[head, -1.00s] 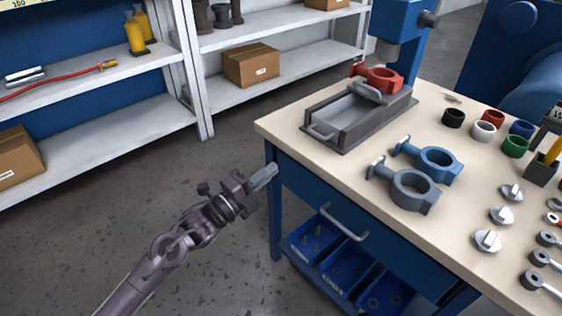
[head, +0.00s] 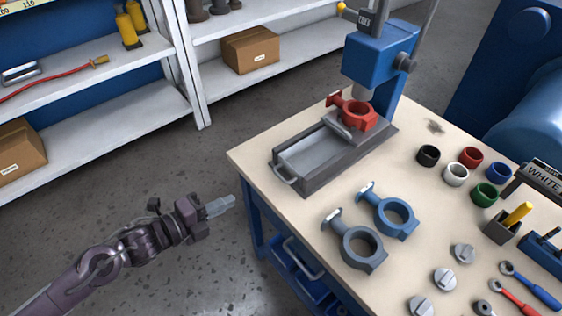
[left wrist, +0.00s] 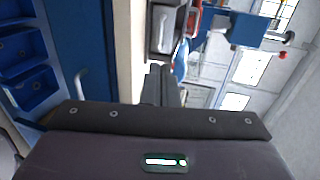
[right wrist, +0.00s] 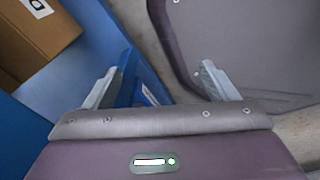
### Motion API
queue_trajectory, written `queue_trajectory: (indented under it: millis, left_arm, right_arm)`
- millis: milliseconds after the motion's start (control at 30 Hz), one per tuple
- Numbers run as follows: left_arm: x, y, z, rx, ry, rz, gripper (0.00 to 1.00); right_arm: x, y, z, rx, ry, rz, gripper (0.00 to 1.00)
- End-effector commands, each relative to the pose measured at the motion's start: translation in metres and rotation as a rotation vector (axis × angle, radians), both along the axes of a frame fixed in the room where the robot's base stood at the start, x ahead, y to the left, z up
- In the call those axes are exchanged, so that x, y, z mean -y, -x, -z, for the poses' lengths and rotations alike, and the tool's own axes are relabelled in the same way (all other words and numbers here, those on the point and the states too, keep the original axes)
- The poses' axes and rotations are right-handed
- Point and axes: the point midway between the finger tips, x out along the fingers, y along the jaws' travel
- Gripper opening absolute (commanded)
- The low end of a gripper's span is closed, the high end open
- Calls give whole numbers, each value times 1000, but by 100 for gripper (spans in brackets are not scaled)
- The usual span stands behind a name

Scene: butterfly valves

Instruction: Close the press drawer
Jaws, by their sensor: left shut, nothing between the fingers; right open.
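The press drawer (head: 315,158) is a grey tray on the bench, pulled out from under the blue press (head: 380,62). Its handle (head: 284,175) faces the near left bench edge. A red valve body (head: 352,112) sits under the press ram, behind the open tray. My left gripper (head: 222,206) is shut and empty, off the bench's left side, apart from the drawer handle. Its closed fingers also show in the left wrist view (left wrist: 161,86). My right gripper (right wrist: 160,85) is open and empty in the right wrist view; it is outside the head view.
Coloured rings (head: 456,174), grey discs and wrenches lie to the right. Blue bins (head: 290,268) sit below the bench. Open floor lies between bench and shelves (head: 255,88).

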Motion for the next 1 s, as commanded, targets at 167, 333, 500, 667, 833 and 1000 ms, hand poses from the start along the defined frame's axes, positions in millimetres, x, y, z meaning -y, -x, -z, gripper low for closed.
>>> queue_trajectory:
  millis: [167, 333, 500, 667, 833, 1000]
  left_arm:
    - [10, -8, 2, -1, 2, -1, 0]
    - [36, -28, 7, 1, 4, 0, 0]
    - [65, -50, 16, 0, 4, 0, 0]
    - [88, -67, 23, -2, 1, 1, 0]
    - [102, -78, 29, -2, -1, 1, 0]
    - [108, -82, 31, -1, -1, 1, 0]
  right_arm:
    - [0, 3, -1, 0, 0, 0, 80]
    - [0, 3, -6, 0, 0, 0, 80]
    - [1, 3, -11, -1, 0, 0, 80]
    - [1, 2, -16, -1, 0, 0, 80]
    - [0, 2, -18, -1, 0, 1, 80]
    - [0, 2, -19, -1, 0, 1, 80]
